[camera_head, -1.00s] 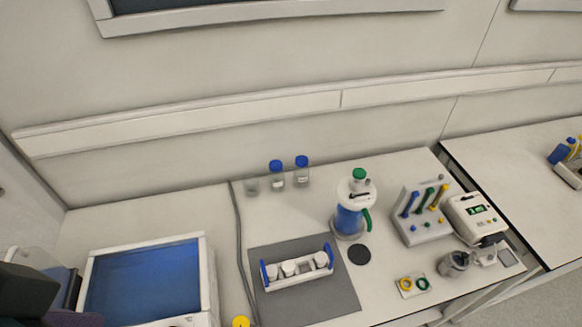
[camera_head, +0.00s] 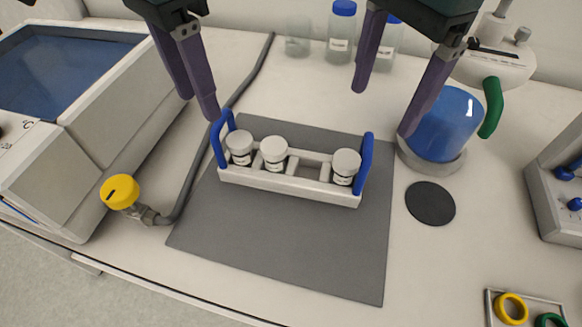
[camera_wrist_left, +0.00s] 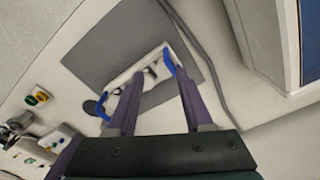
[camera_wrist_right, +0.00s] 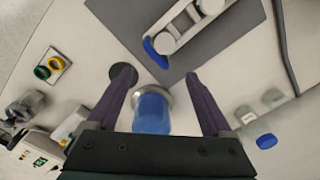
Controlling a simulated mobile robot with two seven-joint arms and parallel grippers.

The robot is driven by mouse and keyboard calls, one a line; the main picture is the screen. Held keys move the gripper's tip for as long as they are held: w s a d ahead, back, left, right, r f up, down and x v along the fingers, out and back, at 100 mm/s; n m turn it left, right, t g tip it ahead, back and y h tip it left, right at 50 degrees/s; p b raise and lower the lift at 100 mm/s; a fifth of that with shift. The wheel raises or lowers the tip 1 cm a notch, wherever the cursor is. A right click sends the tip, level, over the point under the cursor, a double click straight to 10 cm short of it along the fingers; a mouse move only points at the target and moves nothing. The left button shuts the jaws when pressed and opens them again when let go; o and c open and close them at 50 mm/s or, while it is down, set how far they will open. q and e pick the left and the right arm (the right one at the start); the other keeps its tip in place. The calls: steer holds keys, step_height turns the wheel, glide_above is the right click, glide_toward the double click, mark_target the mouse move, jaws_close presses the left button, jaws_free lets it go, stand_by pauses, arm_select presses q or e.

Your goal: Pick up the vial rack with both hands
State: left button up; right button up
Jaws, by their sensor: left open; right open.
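The vial rack (camera_head: 290,186) is a white tray with a blue handle at each end, standing on a grey mat (camera_head: 290,240). It holds three white-capped vials, with an empty slot left of the rightmost vial (camera_head: 345,166). My left gripper (camera_head: 198,108) is open and empty, above and behind the left handle (camera_head: 221,140). My right gripper (camera_head: 382,114) is open and empty, above and behind the right handle (camera_head: 365,163). The rack also shows in the left wrist view (camera_wrist_left: 146,72), partly behind the fingers, and in the right wrist view (camera_wrist_right: 183,28).
A blue-filled reactor vessel (camera_head: 443,125) stands close right of my right gripper. Blue-capped bottles (camera_head: 341,32) stand behind. A black disc (camera_head: 430,203) lies right of the mat. A blue-topped bath (camera_head: 75,60) and yellow-knobbed valve (camera_head: 120,191) are at left. The front of the mat is clear.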

mark_target(226, 166)
arm_select(q)
steer(key=f+b, duration=0.1)
steer(key=w+f+b, duration=0.1)
steer(key=f, duration=0.1)
steer(key=shift+w+m+b, duration=0.15)
steer(key=shift+m+b, duration=0.15)
steer(key=shift+b, duration=0.05)
arm_select(e)
steer(key=f, duration=0.1)
steer(key=w+f+m, duration=0.1)
steer(key=f, duration=0.1)
steer(key=shift+w+d, duration=0.1)
steer(key=shift+w, duration=0.1)
arm_select(q)
steer(key=shift+w, duration=0.1)
arm_select(e)
steer(key=shift+w+f+m+h, duration=0.1)
steer(key=shift+m+h, duration=0.2)
steer(key=shift+m, duration=0.1)
arm_select(q)
steer(key=shift+r, duration=0.1)
arm_select(e)
steer(key=shift+d, duration=0.1)
arm_select(q)
step_height(226, 166, down, 10)
arm_select(e)
step_height(226, 166, down, 10)
steer(key=shift+r, duration=0.2)
